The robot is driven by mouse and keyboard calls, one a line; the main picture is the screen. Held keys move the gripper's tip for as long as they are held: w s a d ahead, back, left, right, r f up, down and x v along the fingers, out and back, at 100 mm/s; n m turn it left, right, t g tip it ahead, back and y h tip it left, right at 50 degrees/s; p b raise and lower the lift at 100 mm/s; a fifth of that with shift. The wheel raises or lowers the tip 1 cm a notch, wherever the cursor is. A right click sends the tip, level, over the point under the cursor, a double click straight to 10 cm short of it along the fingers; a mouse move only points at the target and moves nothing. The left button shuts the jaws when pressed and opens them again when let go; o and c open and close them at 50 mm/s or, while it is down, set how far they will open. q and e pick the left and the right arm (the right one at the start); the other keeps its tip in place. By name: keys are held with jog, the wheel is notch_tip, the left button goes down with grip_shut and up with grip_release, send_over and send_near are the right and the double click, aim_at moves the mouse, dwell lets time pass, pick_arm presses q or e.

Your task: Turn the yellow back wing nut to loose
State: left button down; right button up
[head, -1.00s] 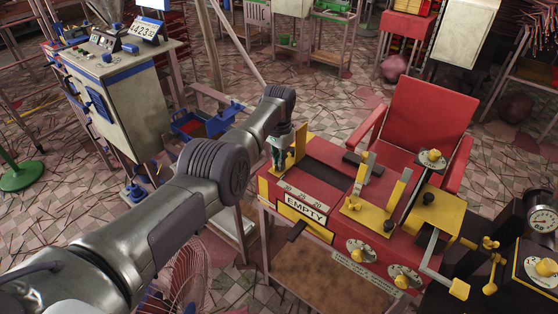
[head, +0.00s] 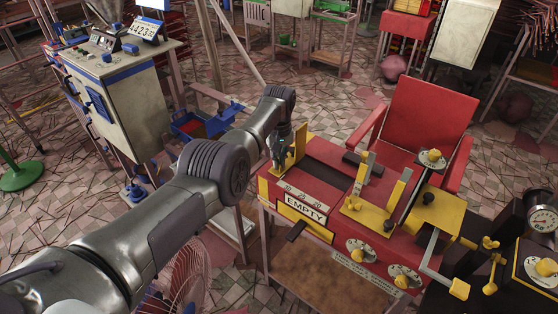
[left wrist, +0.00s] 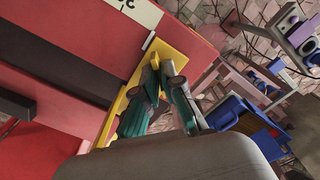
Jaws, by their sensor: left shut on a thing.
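My left gripper (head: 281,158) is at the left end of the red machine (head: 335,172), close against its upright yellow end plate (head: 301,140). In the left wrist view, the fingertips (left wrist: 158,72) are close together at the edge of the yellow plate (left wrist: 165,55). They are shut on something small. The fingers hide the yellow back wing nut, which I take to be the thing held; its angle cannot be seen. My right gripper is not in view.
The machine has an EMPTY sign (head: 304,208), yellow uprights and yellow-knobbed dials (head: 361,250) on its front. A red chair (head: 430,110) stands behind it. A blue bin (head: 195,125) and a grey cabinet (head: 130,105) are to the left.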

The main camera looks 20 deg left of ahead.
pick_arm(q)
jog(key=shift+n, duration=0.8)
jog(key=c, duration=1.3)
grip_release()
jog(key=shift+r, duration=0.1)
notch_tip(320, 180, up, 12)
